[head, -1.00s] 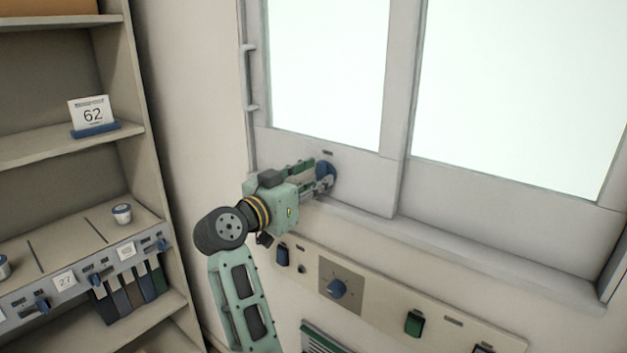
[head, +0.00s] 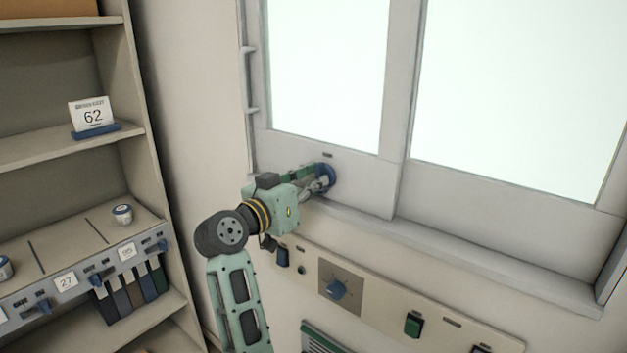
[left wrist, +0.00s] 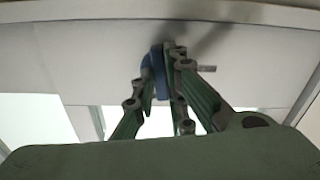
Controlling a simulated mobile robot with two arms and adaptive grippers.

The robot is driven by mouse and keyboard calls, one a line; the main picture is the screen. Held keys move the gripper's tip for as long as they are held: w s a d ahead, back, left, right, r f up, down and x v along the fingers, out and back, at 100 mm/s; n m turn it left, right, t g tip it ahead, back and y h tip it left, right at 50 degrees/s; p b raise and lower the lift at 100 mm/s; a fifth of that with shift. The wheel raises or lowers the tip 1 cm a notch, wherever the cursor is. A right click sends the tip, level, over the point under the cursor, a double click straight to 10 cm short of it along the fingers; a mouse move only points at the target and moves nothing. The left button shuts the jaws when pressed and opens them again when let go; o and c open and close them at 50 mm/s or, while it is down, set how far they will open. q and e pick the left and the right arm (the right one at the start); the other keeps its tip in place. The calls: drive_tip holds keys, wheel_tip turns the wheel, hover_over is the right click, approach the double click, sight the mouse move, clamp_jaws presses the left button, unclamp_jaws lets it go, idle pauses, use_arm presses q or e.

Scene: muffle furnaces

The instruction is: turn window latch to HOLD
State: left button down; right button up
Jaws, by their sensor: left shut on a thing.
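The window latch (head: 329,176) is a round blue piece on the lower frame of the left window sash. My left gripper (head: 322,182) reaches it from the left and is shut on it, with the fingers covering much of the latch. In the left wrist view the blue latch (left wrist: 158,72) shows between and beside the green and dark fingers (left wrist: 168,85). The latch's exact angle and any marking for HOLD are too small or hidden to read. My right gripper is not in view.
Below the sill (head: 450,250) is a wall panel with a blue knob (head: 337,289) and a green switch (head: 413,324), close under my left arm.

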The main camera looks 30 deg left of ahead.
use_arm(q)
drive_tip(key=shift+r+n+p, duration=0.1)
drive_tip(key=shift+n+p, duration=6.8)
drive_tip(key=shift+n, duration=1.2)
drive_tip(key=c, duration=1.8)
unclamp_jaws()
drive_tip(key=s, duration=1.2)
drive_tip(key=shift+a, duration=0.45)
